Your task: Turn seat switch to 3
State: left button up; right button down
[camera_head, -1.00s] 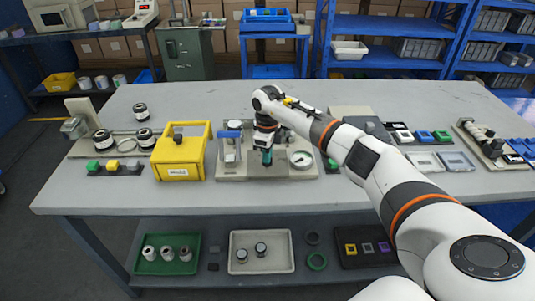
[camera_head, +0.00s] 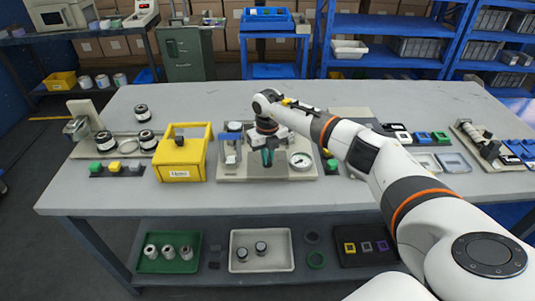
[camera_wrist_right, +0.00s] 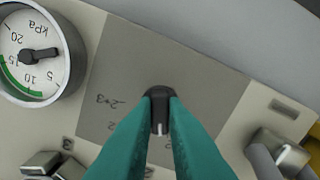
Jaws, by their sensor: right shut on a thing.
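The seat switch (camera_wrist_right: 159,115) is a small black knob with a pale line on it, on a grey plate with printed marks that include "2+3". My right gripper (camera_head: 267,157) has teal fingers and is over the middle of the beige panel (camera_head: 236,173). In the right wrist view its fingertips (camera_wrist_right: 160,95) are shut on the two sides of the knob. The pale line points toward the bottom of that view. The fingers hide part of the printed marks. In the head view the gripper hides the knob. My left gripper is not in view.
A round kPa gauge (camera_wrist_right: 37,53) sits beside the switch plate, and metal fittings (camera_wrist_right: 276,153) stand on the other side. A yellow box (camera_head: 181,173) with a handle is left of the panel. The table's front strip is clear.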

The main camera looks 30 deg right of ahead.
aim_at(268, 159)
jog(key=shift+m+p, duration=0.6)
jog(key=shift+m, duration=1.5)
jog(key=c, duration=1.5)
grip_release()
jog(key=shift+o, duration=0.2)
notch_tip(268, 159, up, 12)
jog(key=b, duration=0.2)
